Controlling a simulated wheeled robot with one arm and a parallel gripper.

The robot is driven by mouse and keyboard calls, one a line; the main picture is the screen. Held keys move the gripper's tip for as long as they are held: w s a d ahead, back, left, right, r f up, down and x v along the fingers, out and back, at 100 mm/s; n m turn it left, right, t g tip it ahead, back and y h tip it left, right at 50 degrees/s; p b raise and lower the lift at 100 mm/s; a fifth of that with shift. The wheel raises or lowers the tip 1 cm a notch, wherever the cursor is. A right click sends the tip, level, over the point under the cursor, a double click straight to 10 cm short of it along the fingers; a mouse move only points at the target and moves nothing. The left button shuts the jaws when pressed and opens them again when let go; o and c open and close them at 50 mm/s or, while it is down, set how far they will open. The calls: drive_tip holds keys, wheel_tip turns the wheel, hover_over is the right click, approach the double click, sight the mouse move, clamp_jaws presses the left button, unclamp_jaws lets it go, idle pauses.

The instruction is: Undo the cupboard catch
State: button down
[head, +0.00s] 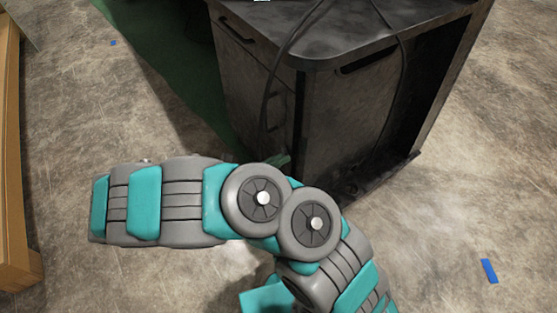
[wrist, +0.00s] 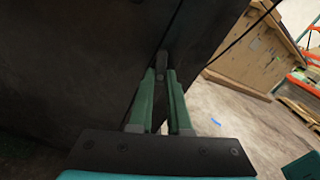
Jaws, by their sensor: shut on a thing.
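The dark grey cupboard (head: 340,110) stands at the upper middle of the head view. Its dark panels (wrist: 80,60) fill the left and middle of the wrist view, with a seam between them. In the wrist view my gripper (wrist: 162,82) has its two green fingers closed on the small dark catch (wrist: 161,62) near that seam. The catch sticks up just past the fingertips, and its lower part is hidden between them. In the head view my arm hides most of the gripper, and only a green part shows by the cupboard's lower front corner.
Black cables (head: 270,90) hang from the cupboard top down its front and side. A wooden piece (head: 12,170) stands at the left edge. The concrete floor (head: 480,190) at right is clear except for blue tape.

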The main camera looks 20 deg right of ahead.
drive_tip(key=m+b, duration=0.1)
drive_tip(key=m, duration=0.3)
idle(0.5)
drive_tip(key=c, duration=0.9)
unclamp_jaws()
drive_tip(key=shift+o, duration=0.2)
drive_tip(key=v, duration=0.8)
